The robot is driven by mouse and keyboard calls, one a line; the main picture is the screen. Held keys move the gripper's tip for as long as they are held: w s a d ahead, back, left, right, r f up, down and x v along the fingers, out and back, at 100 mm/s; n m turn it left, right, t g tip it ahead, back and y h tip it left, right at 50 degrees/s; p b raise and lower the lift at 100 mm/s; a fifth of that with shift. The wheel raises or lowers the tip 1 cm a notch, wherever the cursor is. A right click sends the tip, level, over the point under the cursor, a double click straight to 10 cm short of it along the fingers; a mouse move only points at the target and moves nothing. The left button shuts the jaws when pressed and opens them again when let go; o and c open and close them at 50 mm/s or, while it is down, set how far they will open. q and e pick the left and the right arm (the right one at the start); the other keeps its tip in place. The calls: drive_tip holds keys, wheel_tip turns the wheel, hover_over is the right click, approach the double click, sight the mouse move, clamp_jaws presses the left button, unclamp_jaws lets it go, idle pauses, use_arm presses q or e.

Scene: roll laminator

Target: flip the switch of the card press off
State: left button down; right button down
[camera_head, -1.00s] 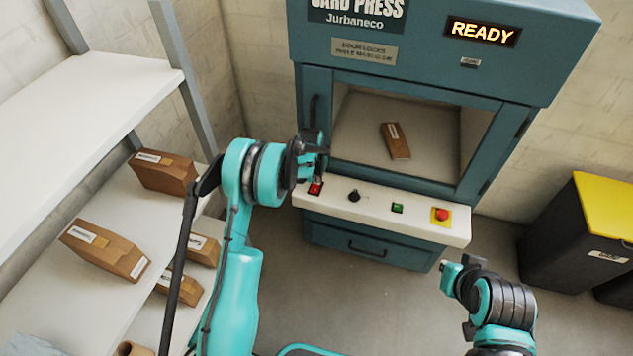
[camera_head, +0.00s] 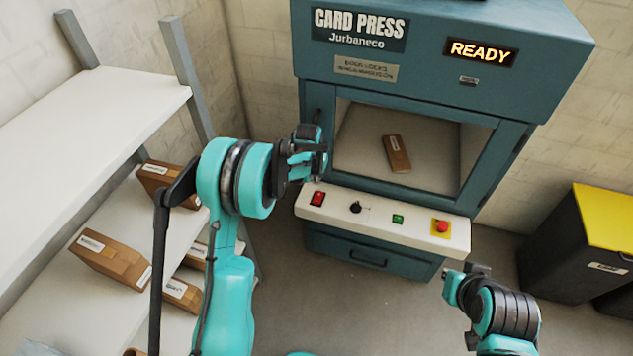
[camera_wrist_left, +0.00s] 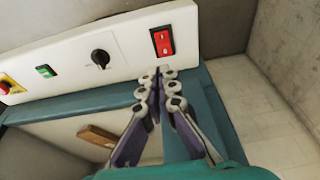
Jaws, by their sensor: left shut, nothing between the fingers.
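The card press (camera_head: 440,110) is a teal cabinet with a lit READY display (camera_head: 482,52). Its white control panel (camera_head: 380,222) carries a red rocker switch (camera_head: 318,198) at the left end; the switch also shows in the left wrist view (camera_wrist_left: 162,41). My left gripper (camera_head: 318,160) is shut and empty, just above the switch and in front of the door's left edge. In the left wrist view the closed fingers (camera_wrist_left: 160,85) point toward the switch, with a gap visible between. My right gripper (camera_head: 462,278) is below the panel's right end; its jaw opening is unclear.
The panel also has a black knob (camera_head: 356,207), a green button (camera_head: 398,219) and a red emergency button (camera_head: 442,226). A brown package (camera_head: 397,153) lies behind the door window. A shelf (camera_head: 90,110) with brown packages stands left; a yellow-lidded bin (camera_head: 610,215) stands right.

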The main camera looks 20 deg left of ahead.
sight(320, 195)
use_arm(q)
drive_tip(key=shift+w+a+r+t, duration=0.15)
drive_tip(key=shift+w+r+t, duration=0.1)
drive_tip(key=shift+w+t, duration=0.2)
drive_tip(key=b+x, duration=0.1)
drive_tip(key=x, duration=0.3)
drive_tip(key=b+x, duration=0.2)
drive_tip(key=x, duration=0.3)
drive_tip(key=b+x, duration=0.2)
drive_tip(key=x, duration=0.3)
drive_tip(key=shift+s+f, duration=0.15)
drive_tip(key=shift+s, duration=0.25)
drive_tip(key=shift+w+f+g, duration=0.25)
drive_tip(key=shift+f+g, duration=0.1)
drive_tip(key=shift+g, duration=0.2)
drive_tip(key=shift+s, duration=0.15)
